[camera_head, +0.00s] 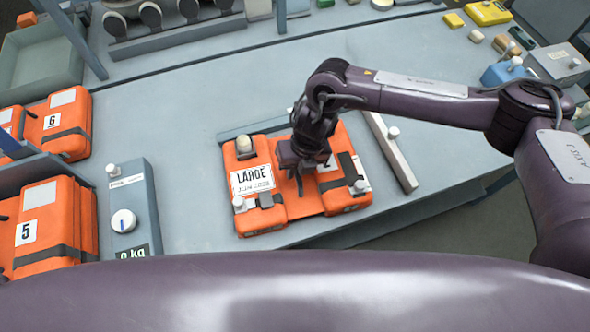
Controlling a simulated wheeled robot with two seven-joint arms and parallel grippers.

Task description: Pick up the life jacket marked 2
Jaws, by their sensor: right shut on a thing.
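An orange life jacket (279,205) lies flat on the grey table in the middle of the view. It has a white "LARGE" label, black straps and pale fittings. A smaller white label on it is partly covered by my gripper, and its number cannot be read clearly. My right gripper (300,172) points down at the middle of this jacket and is shut on it. The fingertips are mostly hidden against the orange. The jacket appears to rest on the table. My left gripper is not in view.
More orange jackets, marked 6 (67,120) and 5 (45,225), are stacked in a rack at the left. A grey scale (131,205) with a dial reads 0 kg. A grey bar (391,155) lies right of the jacket. The table behind is mostly clear.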

